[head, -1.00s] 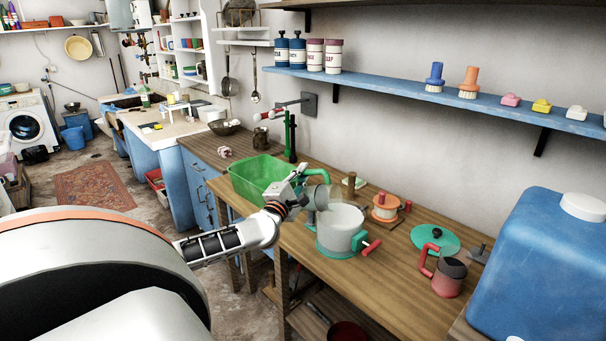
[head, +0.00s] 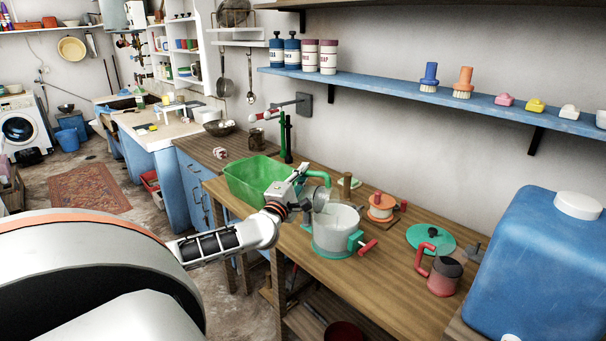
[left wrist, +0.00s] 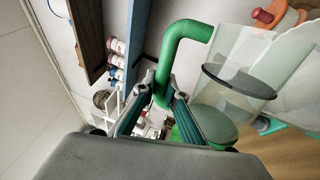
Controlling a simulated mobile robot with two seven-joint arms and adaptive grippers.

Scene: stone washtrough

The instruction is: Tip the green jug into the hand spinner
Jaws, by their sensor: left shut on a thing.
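The green jug (head: 321,198) has a clear body and a green handle (left wrist: 180,45). My left gripper (head: 302,180) is shut on that handle; its two fingers (left wrist: 158,105) flank it in the left wrist view. The jug is held in the air, over the left rim of the hand spinner, and looks tilted toward it. A dark-edged grey disc shows inside the jug's clear wall (left wrist: 240,75). The hand spinner (head: 334,236) is a pale open tub with a teal base and a red crank handle, upright on the wooden table. My right gripper is out of view.
A green basin (head: 250,180) stands just left of my gripper. Right of the spinner are an orange-topped pot (head: 381,208), a teal lid (head: 423,238) and a red-handled jug (head: 443,278). A large blue container (head: 535,265) fills the right. A blue shelf (head: 400,88) runs above.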

